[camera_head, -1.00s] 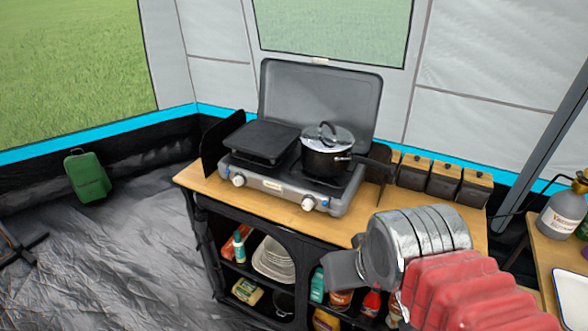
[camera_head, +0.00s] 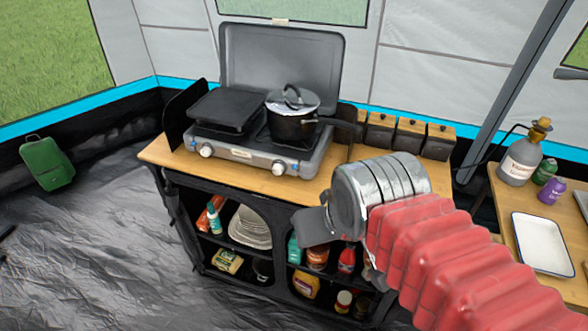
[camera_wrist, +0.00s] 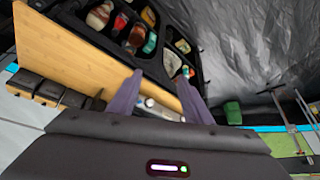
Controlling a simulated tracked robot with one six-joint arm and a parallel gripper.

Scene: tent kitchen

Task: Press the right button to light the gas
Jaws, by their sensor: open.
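A grey camping stove (camera_head: 240,153) with a raised lid stands on the wooden counter. A lidded pot (camera_head: 293,115) sits on the right burner. My gripper (camera_head: 304,226) is in front of the counter, apart from the stove and below its knobs in the picture. In the wrist view my gripper (camera_wrist: 160,78) is open and empty, with part of the stove front between its fingers.
Black shelves (camera_head: 270,245) under the counter hold plates and bottles. Several black canisters with wooden lids (camera_head: 410,138) stand right of the stove. A side table (camera_head: 515,195) with a white tray (camera_head: 543,243) is at the right.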

